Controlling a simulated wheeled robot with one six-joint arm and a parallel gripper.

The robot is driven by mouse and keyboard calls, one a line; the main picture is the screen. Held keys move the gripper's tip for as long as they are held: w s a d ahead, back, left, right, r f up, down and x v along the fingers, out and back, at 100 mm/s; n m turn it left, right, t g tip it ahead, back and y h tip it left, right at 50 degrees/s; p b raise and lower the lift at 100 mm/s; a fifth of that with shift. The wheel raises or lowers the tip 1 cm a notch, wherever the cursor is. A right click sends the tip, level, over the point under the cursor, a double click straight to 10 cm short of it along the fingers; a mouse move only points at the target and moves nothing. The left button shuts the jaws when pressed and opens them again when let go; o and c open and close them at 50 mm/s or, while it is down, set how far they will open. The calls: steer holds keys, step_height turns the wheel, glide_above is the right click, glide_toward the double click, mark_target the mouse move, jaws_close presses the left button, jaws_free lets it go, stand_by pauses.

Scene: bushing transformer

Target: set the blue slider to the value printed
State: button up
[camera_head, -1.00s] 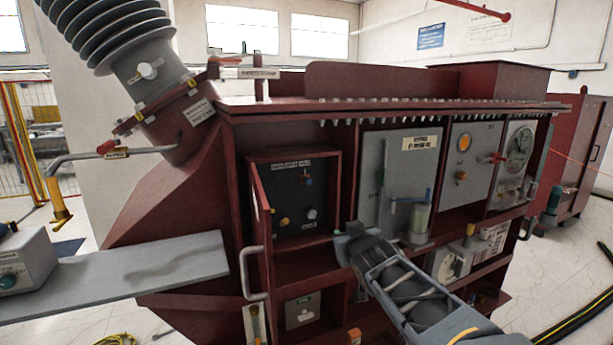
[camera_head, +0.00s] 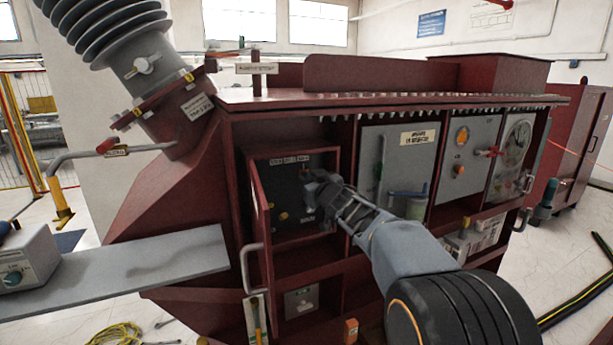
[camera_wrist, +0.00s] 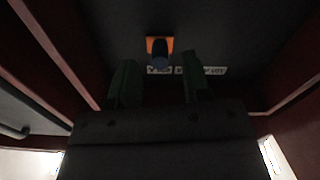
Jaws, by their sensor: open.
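The blue slider (camera_wrist: 160,54) shows in the wrist view as a dark blue knob on an orange plate, on a dark panel (camera_wrist: 240,40). A printed white label (camera_wrist: 187,71) lies just below it there, too dim to read. My gripper (camera_wrist: 158,80) is open, with its two green fingers on either side of the slider's line, seemingly short of the knob. I cannot tell the remaining distance. In the head view my gripper (camera_head: 312,188) reaches into the open red compartment (camera_head: 295,260), and hides the slider.
The compartment's red door (camera_head: 261,220) stands open at the left, with a grey handle (camera_head: 251,272). Red frame walls border the panel closely. A yellow knob (camera_head: 283,216) is low on the panel.

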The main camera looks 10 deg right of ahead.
mark_target(308, 177)
steer(key=shift+w+a, duration=0.2)
steer(key=shift+w, duration=0.55)
steer(key=shift+w+a, duration=0.15)
steer(key=shift+w, duration=0.6)
jaws_close()
